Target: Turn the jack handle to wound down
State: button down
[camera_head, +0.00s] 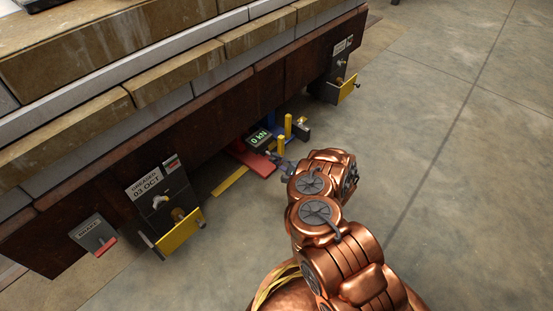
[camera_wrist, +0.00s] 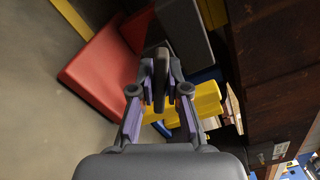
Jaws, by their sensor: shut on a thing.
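The jack sits low at the edge of the dark brown beam, on a red base (camera_head: 262,165) with a blue body (camera_head: 270,121) behind. Its readout box (camera_head: 258,141) shows "0 kN". My gripper (camera_head: 284,169) reaches it from the right, low near the floor. In the wrist view my gripper (camera_wrist: 161,74) is shut on a dark upright bar, which looks like the jack handle (camera_wrist: 161,82). The red base (camera_wrist: 100,72) lies to the left there, with yellow parts (camera_wrist: 207,101) behind the fingers. The handle's join to the jack is hidden.
Yellow posts (camera_head: 287,126) stand close beside the jack. Grey brackets with yellow plates stick out from the beam (camera_head: 110,186), one at left (camera_head: 180,231) and one at right (camera_head: 347,89). A yellow strip (camera_head: 230,181) lies on the floor. The concrete floor (camera_head: 455,170) at right is clear.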

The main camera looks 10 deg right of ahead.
jog(key=shift+w+d+n, duration=0.1)
jog(key=shift+d+n, duration=0.05)
jog(key=shift+n, duration=1.75)
jog(key=shift+f+n, duration=0.1)
jog(key=shift+n, duration=0.7)
jog(key=c, duration=1.5)
grip_release()
jog(key=o, duration=0.3)
jog(key=v, duration=1.2)
